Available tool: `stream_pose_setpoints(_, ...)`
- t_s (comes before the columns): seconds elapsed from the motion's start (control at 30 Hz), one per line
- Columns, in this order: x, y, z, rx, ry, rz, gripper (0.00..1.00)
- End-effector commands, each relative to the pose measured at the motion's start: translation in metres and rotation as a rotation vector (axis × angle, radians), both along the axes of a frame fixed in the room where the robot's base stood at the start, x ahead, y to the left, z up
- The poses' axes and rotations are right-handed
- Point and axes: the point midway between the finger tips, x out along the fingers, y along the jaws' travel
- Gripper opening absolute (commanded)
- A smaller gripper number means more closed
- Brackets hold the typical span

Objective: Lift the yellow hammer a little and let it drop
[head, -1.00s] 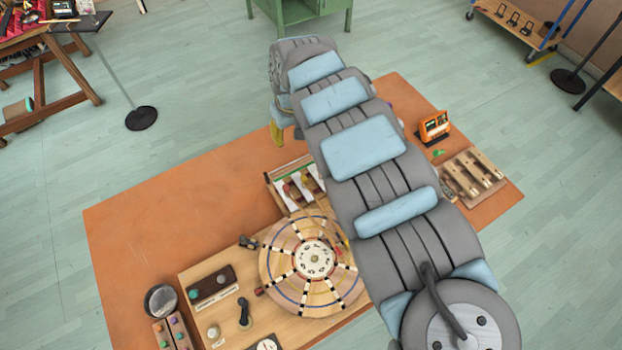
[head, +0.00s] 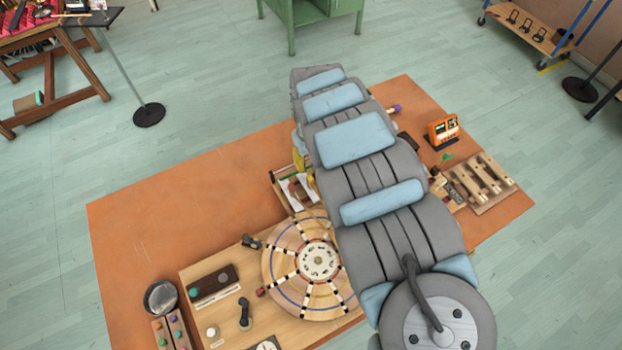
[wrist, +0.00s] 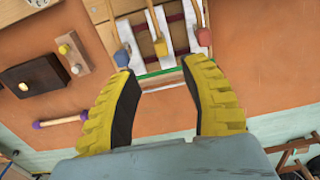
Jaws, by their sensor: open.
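The yellow hammer (wrist: 159,46) is in the wrist view, a small yellow block on a thin wooden stem. It is the middle hammer of a row, over a white strip in a wooden frame (wrist: 115,8). A blue hammer (wrist: 121,57) is to its left and a red hammer (wrist: 204,36) to its right. My gripper (wrist: 160,68) is open with nothing between its yellow fingers; the yellow hammer is just beyond the gap, roughly centred. In the head view my arm hides most of the gripper and part of the hammer frame (head: 278,181).
A dark box with a knob (wrist: 35,88), a small wooden block (wrist: 73,52) and a purple-ended stick (wrist: 60,121) lie left in the wrist view. A round wooden wheel (head: 290,240) stands near the frame in the head view. The orange mat (head: 150,215) is bare at left.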

Motion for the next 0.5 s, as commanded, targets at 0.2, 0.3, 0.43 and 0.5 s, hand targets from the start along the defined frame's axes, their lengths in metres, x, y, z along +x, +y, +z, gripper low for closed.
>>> stream_pose_setpoints(0.2,-0.001,0.002,-0.029,0.004,0.002,0.001,0.46)
stream_pose_setpoints(0.3,-0.001,0.001,-0.041,0.003,0.001,-0.001,0.46)
stream_pose_setpoints(0.43,-0.001,0.002,-0.057,0.004,0.003,0.000,0.46)
stream_pose_setpoints(0.5,-0.001,0.002,-0.064,0.002,0.002,0.001,0.46)
